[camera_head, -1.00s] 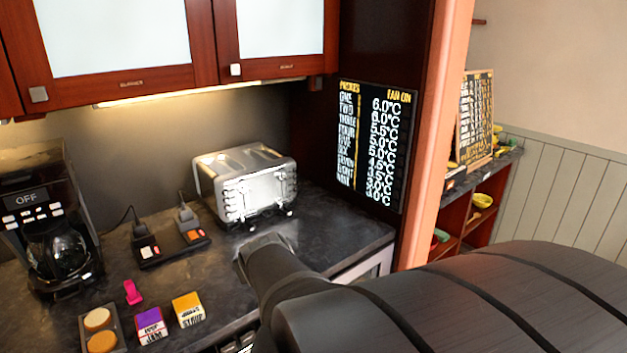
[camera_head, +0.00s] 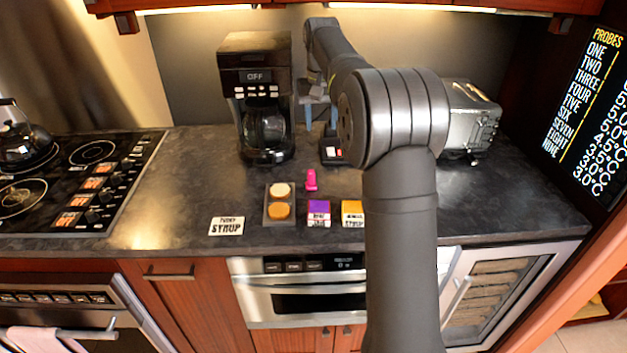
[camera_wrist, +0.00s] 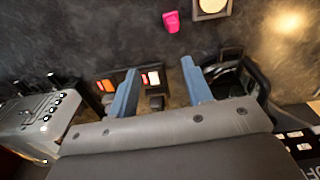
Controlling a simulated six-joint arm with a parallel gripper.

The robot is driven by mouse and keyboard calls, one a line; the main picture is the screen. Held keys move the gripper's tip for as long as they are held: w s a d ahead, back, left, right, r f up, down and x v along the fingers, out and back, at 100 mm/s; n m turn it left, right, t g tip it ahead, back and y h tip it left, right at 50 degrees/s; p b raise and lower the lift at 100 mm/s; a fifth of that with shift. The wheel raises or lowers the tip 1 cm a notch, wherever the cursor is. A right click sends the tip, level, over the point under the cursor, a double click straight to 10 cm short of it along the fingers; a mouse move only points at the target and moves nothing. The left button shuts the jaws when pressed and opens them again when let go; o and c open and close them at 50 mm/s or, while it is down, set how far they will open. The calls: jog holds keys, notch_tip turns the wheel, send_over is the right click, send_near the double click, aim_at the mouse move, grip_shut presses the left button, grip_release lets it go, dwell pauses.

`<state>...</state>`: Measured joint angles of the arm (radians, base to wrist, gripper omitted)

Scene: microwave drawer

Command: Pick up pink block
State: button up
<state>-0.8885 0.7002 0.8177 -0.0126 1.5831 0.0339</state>
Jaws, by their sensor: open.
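The small pink block (camera_head: 311,180) stands on the dark counter (camera_head: 190,185), behind the purple jam box and right of the tray with round pieces. It also shows in the wrist view (camera_wrist: 171,21), at the top, beyond the fingertips. My gripper (camera_head: 321,122) hangs above the back of the counter, beside the coffee maker, pointing down. Its two blue fingers are apart and empty in the wrist view (camera_wrist: 160,72). It is clear of the pink block. My arm hides part of the counter.
A coffee maker (camera_head: 256,95) stands left of my gripper. A toaster (camera_head: 470,118) is at the right. A tray (camera_head: 266,205), purple jam box (camera_head: 319,213) and yellow box (camera_head: 353,212) sit near the front. Open counter lies left, beside the stove (camera_head: 70,175).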

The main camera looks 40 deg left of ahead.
aim_at(311, 171)
jog(key=f, duration=0.4)
jog(key=a+f, duration=0.1)
jog(key=f, duration=0.3)
jog(key=s+f, duration=0.1)
jog(key=f, duration=0.3)
jog(key=shift+a, duration=0.2)
jog(key=shift+s+a+f, duration=0.15)
jog(key=shift+f, duration=1.15)
jog(key=shift+s+a+f, duration=0.15)
jog(key=shift+f, duration=1.15)
grip_shut()
